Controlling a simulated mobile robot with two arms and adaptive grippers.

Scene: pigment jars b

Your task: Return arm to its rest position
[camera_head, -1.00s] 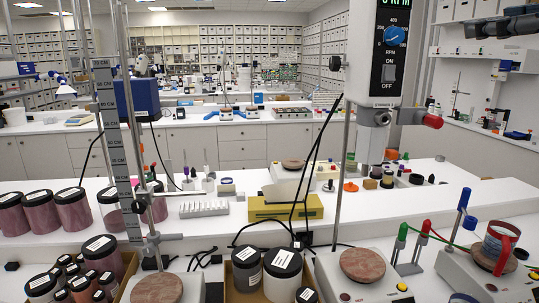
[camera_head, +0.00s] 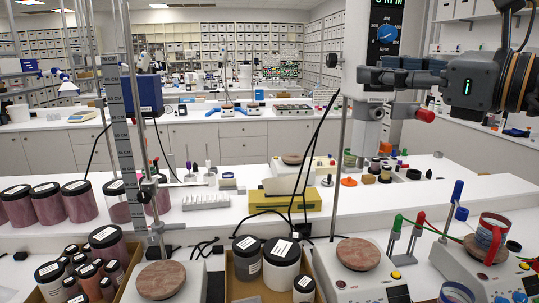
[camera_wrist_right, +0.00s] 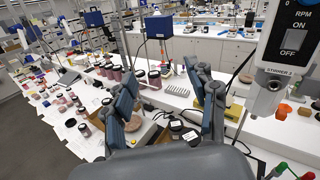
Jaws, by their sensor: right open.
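My right gripper (camera_head: 372,70) is high at the upper right of the head view, pointing left, in front of the overhead stirrer (camera_head: 386,33). Its two fingers show apart in the right wrist view (camera_wrist_right: 166,92), with nothing between them. The gripper is well above the bench and holds nothing. My left gripper is in neither view.
The white bench carries purple-filled jars (camera_head: 50,207) at left and a box of dark-lidded jars (camera_head: 107,243) at front left. A stand with a ruler (camera_head: 121,130) rises at left. A hotplate holds a red-handled mug (camera_head: 489,236) at right.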

